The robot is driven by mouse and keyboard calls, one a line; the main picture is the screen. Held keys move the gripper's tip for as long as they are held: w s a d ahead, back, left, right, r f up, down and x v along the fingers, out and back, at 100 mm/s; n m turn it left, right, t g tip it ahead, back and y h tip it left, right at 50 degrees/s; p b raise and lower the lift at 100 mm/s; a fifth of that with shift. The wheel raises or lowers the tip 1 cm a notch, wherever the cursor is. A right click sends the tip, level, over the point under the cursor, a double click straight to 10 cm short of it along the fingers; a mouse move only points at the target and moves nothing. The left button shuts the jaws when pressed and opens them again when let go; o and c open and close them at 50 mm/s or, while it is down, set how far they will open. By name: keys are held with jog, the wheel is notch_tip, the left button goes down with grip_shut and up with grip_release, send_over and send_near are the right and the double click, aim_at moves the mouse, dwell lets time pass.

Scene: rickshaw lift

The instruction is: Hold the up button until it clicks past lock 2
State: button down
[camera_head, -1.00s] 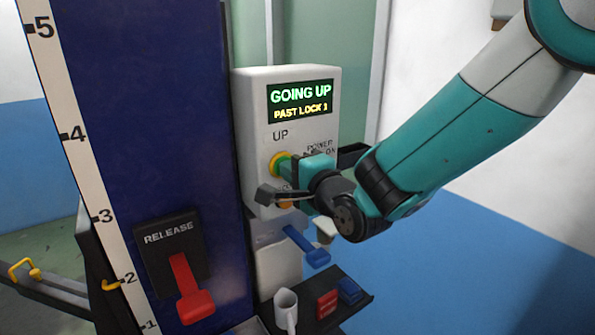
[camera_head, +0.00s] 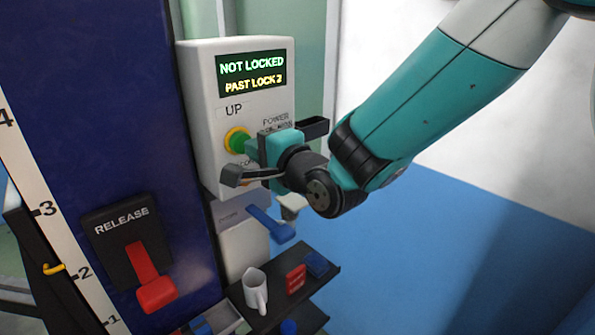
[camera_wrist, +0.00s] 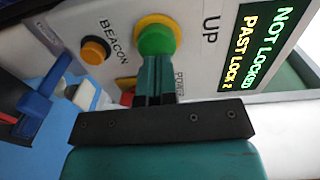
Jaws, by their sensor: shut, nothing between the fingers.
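The green up button (camera_head: 237,140) with a yellow ring sits on the white control box (camera_head: 199,95), under the word UP. It also shows in the wrist view (camera_wrist: 155,40). The display (camera_head: 252,74) reads NOT LOCKED and PAST LOCK 2. My gripper (camera_head: 254,146) is shut and empty, its fingertips just in front of the button. In the wrist view the fingertips (camera_wrist: 156,60) overlap the button's lower edge; in the head view the green cap stands out, with a small gap seeming to lie between.
A red release lever (camera_head: 148,272) is on the blue column (camera_head: 130,130) at left. An orange beacon button (camera_wrist: 95,50) is beside the up button. A blue lever (camera_head: 272,224) hangs below.

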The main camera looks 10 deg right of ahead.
jog(key=b+v, duration=0.4)
jog(key=v, duration=0.7)
jog(key=shift+s, duration=0.3)
jog(key=shift+f, duration=0.1)
jog(key=s+d+f+n+g+h+b, duration=0.2)
jog(key=s+d+f+n+g+h, duration=0.1)
jog(key=s+n+g, duration=0.4)
jog(key=s+d+f+n+g+h+b, duration=0.1)
jog(key=s+d+f+n+g+h, duration=0.1)
jog(key=s+d+f+n+g, duration=0.4)
jog(key=s+f+n+g, duration=0.1)
jog(key=s+f+n, duration=0.1)
jog(key=s+n, duration=0.3)
jog(key=shift+s+f+h+b, duration=0.15)
jog(key=shift+s+h+b, duration=0.05)
jog(key=shift+h+b, duration=0.2)
